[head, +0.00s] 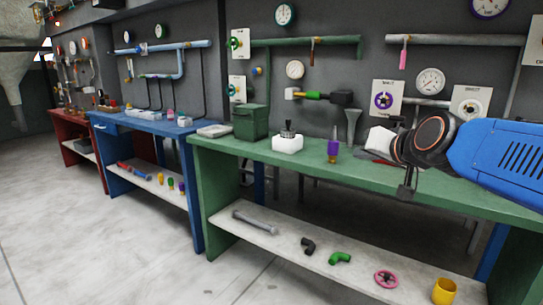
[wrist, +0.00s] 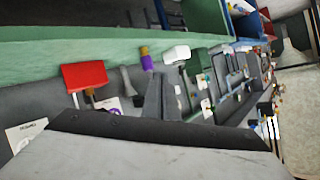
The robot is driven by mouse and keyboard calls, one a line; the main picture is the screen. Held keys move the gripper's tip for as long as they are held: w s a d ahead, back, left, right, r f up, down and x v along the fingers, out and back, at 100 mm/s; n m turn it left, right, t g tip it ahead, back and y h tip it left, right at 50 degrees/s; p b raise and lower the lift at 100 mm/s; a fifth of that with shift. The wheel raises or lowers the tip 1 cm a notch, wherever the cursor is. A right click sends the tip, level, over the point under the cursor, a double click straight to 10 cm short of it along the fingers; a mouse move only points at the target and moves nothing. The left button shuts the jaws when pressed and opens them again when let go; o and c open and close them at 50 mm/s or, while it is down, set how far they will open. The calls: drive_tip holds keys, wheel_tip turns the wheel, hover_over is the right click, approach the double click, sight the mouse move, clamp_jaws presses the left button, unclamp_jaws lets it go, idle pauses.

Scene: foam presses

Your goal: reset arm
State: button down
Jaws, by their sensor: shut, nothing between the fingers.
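My arm, blue with black joints, reaches in from the right in the head view, over the green workbench (head: 240,156). My gripper (head: 405,190) is a small dark shape hanging below the black joint, in front of the bench's front edge. In the wrist view my gripper (wrist: 158,82) shows as a grey shape rising from the dark wrist body. It is shut and holds nothing.
On the green bench stand a green box (head: 251,122), a white block with a dark knob (head: 288,142), a purple and yellow piece (head: 333,148) and a grey funnel (head: 353,122). The lower shelf (head: 275,243) holds several parts. Open floor (head: 90,240) lies left.

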drive_tip(key=s+d+f+n+g+h, duration=0.1)
drive_tip(key=s+d+f+g, duration=0.2)
drive_tip(key=s+f, duration=0.9)
drive_tip(key=s+d+f+n+g+h, duration=0.1)
drive_tip(key=s+d+f+g, duration=0.2)
drive_tip(key=s+f, duration=1)
drive_tip(key=shift+s+n+g+h, duration=0.3)
drive_tip(key=shift+s+n+g, duration=0.1)
drive_tip(key=shift+g, duration=0.8)
